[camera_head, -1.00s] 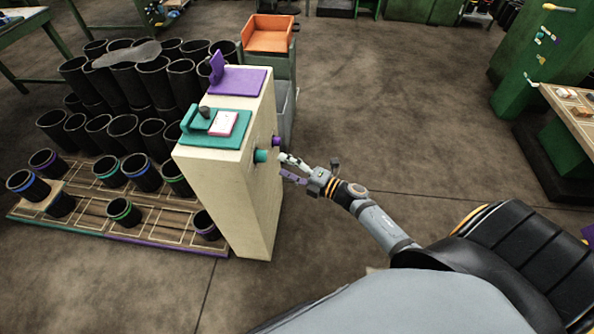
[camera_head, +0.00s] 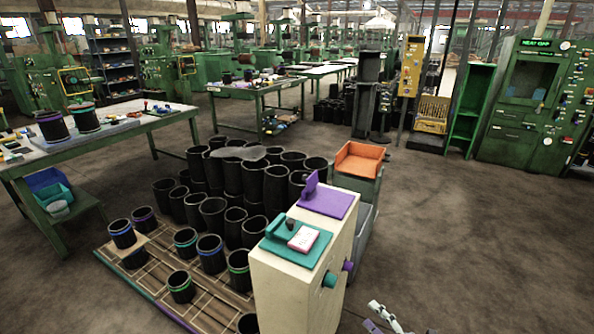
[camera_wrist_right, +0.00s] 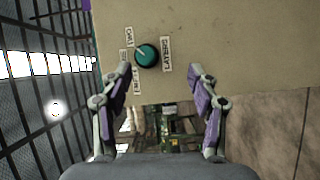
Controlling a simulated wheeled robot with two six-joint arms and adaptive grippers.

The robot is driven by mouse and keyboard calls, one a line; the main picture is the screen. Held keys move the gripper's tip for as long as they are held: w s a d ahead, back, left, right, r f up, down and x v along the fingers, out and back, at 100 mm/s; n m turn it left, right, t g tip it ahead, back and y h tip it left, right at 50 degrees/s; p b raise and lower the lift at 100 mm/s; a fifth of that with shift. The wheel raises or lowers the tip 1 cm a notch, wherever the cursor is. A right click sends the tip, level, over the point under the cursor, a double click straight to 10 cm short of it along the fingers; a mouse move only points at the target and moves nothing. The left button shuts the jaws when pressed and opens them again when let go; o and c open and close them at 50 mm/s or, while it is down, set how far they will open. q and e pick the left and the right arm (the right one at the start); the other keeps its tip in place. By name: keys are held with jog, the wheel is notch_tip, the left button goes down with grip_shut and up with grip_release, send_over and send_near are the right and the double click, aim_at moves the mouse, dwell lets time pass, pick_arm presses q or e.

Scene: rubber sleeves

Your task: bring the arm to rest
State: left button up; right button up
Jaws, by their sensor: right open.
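My right gripper (camera_head: 378,317) shows at the bottom edge of the head view, right of the cream pedestal (camera_head: 285,290). Its fingers are apart and empty. In the right wrist view the right gripper (camera_wrist_right: 160,73) faces the pedestal's side (camera_wrist_right: 240,40). The teal knob (camera_wrist_right: 147,56) shows there between and slightly beyond the fingertips, with small printed labels around it. The fingers do not appear to touch it. In the head view the teal knob (camera_head: 329,280) and a purple knob (camera_head: 348,266) stick out of the pedestal's right side. My left gripper is not in view.
A teal plate (camera_head: 290,245) and a purple plate (camera_head: 328,203) lie on the pedestal. Black sleeves (camera_head: 275,188) stand left and behind, some on a wooden board (camera_head: 150,280). An orange-topped bin (camera_head: 358,165) stands behind. Floor at right (camera_head: 470,240) is clear.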

jog(key=s+d+f+m+g+h+p, duration=0.1)
jog(key=s+d+f+m+g+h, duration=0.15)
jog(key=s+f+m, duration=0.4)
jog(key=s+d+f+m+g+h+p, duration=0.1)
jog(key=d+f+m+h, duration=0.25)
jog(key=f, duration=0.55)
jog(key=s+d+f+m+g+h+p, duration=0.1)
jog(key=s+d+f+m+g+h, duration=0.2)
jog(key=f, duration=0.5)
jog(key=s+a+f+m+g, duration=0.2)
jog(key=s+f+m, duration=0.1)
jog(key=s, duration=0.6)
jog(key=s+a+f+m+g+p, duration=0.1)
jog(key=s+a+f+m+g, duration=0.1)
jog(key=s+f, duration=0.3)
jog(key=s+a+f+m+g, duration=0.2)
jog(key=s+f+m+g, duration=0.1)
jog(key=s, duration=1)
jog(key=shift+a+f+m, duration=0.15)
jog(key=shift+f+m, duration=0.45)
jog(key=shift+f, duration=0.25)
jog(key=shift+g, duration=0.25)
